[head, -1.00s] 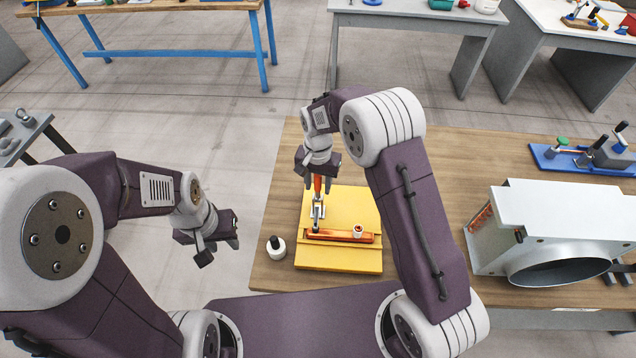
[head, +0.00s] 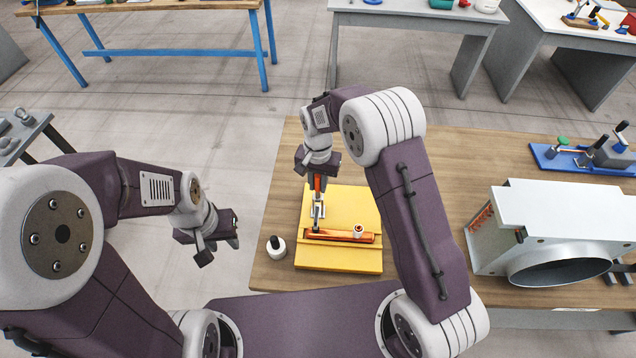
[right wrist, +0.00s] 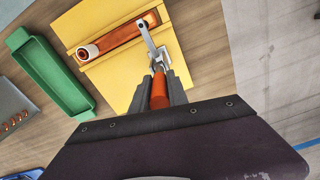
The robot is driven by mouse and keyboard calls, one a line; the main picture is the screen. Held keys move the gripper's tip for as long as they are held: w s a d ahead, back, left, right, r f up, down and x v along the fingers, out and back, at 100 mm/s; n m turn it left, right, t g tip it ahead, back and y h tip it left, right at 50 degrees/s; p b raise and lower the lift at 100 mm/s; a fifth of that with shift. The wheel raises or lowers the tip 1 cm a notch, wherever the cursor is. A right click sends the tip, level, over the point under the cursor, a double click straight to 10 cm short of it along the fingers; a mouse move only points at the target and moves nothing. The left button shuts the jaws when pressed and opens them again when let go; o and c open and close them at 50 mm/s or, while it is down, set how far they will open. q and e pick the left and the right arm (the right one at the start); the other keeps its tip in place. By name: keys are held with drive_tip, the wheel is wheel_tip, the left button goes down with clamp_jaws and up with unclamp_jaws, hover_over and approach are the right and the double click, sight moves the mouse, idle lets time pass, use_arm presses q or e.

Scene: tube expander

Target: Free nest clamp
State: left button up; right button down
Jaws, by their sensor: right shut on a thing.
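The nest clamp (head: 317,212) is a metal toggle clamp with an orange-red handle, mounted on a yellow plate (head: 340,262). Its metal arm (right wrist: 148,42) reaches over an orange-copper tube (right wrist: 120,36) lying in the plate's slot. A small white ring with a copper-coloured centre (right wrist: 88,52) sits at one end of the tube. My right gripper (head: 318,184) is shut on the clamp handle (right wrist: 159,92), its dark fingers on both sides of it. My left gripper (head: 219,250) hangs empty and open, left of the table and apart from the plate.
A white cylinder with a black top (head: 276,248) stands left of the plate. A white machine with a round opening (head: 545,225) and a blue-based tool (head: 575,158) stand at the right. A green tray (right wrist: 50,72) lies beside the plate.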

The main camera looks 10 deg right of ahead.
drive_tip(key=shift+w+r, duration=0.1)
drive_tip(key=shift+r, duration=0.05)
idle(0.5)
drive_tip(key=p, duration=0.1)
drive_tip(key=w+g+p, duration=0.1)
drive_tip(key=p, duration=0.1)
drive_tip(key=shift+d+r+g, duration=0.15)
drive_tip(key=shift+g, duration=0.15)
drive_tip(key=shift+w+f+g+p, duration=0.25)
drive_tip(key=shift+w+g+p, duration=0.05)
drive_tip(key=shift+p, duration=0.05)
drive_tip(key=shift+w+f+g+y, duration=0.2)
drive_tip(key=shift+g+y, duration=0.1)
drive_tip(key=shift+w+d+f+g+b, duration=0.1)
drive_tip(key=shift+w+g+b, duration=0.2)
drive_tip(key=shift+g+b, duration=0.55)
